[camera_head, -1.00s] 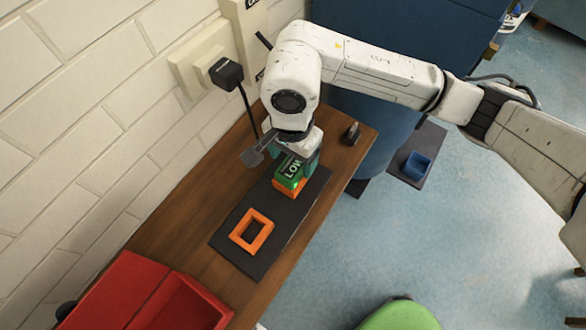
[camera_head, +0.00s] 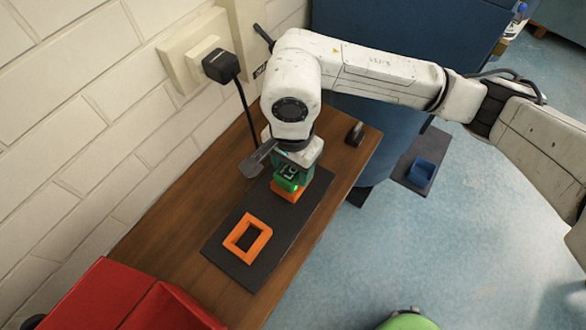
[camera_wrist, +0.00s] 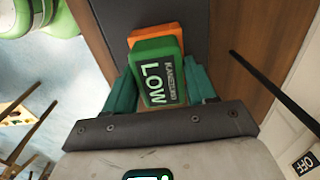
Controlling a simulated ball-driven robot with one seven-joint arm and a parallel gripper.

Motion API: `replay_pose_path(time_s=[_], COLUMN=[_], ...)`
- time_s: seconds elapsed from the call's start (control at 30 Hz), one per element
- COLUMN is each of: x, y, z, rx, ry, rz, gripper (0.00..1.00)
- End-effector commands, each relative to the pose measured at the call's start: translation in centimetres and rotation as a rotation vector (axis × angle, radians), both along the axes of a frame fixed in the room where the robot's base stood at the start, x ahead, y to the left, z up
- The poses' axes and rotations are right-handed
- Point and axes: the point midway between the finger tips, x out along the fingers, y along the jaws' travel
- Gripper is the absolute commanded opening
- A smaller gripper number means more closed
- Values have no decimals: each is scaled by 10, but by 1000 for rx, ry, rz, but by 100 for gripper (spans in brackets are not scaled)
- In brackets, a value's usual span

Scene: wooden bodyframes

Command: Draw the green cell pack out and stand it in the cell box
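The green cell pack (camera_head: 287,184) sits low under my gripper, on an orange holder (camera_head: 283,194) at the far end of a dark mat. In the wrist view the pack (camera_wrist: 158,77) bears the word LOW, and the orange piece (camera_wrist: 172,36) shows behind it. My gripper (camera_wrist: 161,85) has one teal finger on each side of the pack, very close to it. I cannot tell whether both fingers press on it. In the head view my gripper (camera_head: 297,163) hides part of the pack. An open orange frame, perhaps the cell box (camera_head: 262,244), lies nearer on the mat.
The dark mat (camera_head: 228,265) lies on a wooden bench (camera_head: 190,215) along a brick wall. A red box (camera_head: 125,300) stands at the near left. A black plug with a cord (camera_head: 221,66) hangs from the wall. A small dark object (camera_head: 355,133) stands at the bench's far end.

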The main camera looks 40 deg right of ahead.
Motion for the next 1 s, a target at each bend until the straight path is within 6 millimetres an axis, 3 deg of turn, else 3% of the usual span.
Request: replay_pose_path(time_s=[0.33,1.0], x=[0,0], y=[0,0], z=[0,7], rx=[0,0], ry=[-1,-1], rz=[0,0], gripper=[19,19])
